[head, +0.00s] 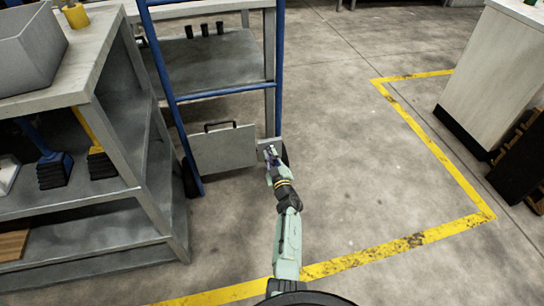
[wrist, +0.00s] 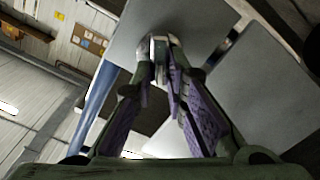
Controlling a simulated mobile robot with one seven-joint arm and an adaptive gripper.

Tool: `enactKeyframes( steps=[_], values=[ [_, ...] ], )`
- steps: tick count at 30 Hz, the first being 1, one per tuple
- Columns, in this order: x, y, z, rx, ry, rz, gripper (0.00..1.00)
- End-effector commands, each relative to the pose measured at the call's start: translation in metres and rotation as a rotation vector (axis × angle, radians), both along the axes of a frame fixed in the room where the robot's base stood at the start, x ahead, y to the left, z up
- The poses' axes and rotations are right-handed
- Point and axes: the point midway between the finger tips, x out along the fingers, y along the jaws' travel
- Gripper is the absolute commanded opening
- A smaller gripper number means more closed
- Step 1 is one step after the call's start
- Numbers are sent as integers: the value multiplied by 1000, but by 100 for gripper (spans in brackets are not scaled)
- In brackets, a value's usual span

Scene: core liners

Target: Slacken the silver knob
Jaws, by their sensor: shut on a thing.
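The silver knob (wrist: 158,45) shows in the wrist view as a small pale piece between my fingertips, against a grey panel (wrist: 190,22). My gripper (wrist: 160,66) is shut on it, with purple-padded fingers on both sides. The fingers and the dim light hide much of the knob. In the head view my gripper (head: 270,153) is at the low right side of a blue-framed trolley (head: 219,92), beside a grey plate with a dark handle (head: 223,150). The knob cannot be made out there.
A grey shelf bench (head: 120,75) stands at the left, with a grey bin (head: 30,50) on top and brushes on its lower shelf. Open concrete floor (head: 360,170) lies to the right, crossed by a yellow line (head: 440,150). A pale cabinet (head: 495,70) stands far right.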

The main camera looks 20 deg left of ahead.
Motion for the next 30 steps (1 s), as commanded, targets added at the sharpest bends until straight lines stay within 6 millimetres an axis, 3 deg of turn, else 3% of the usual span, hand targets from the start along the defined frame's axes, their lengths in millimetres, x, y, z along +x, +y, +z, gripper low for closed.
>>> enactKeyframes(
  steps=[12, 13, 21, 30],
  values=[
    [0, 1, -1, -105, -71, 0, 0],
    [0, 1, -1, -105, -71, 0, 14],
    [0, 1, -1, -104, -71, 0, 32],
    [0, 1, 0, -102, -69, 0, 33]
  ],
)
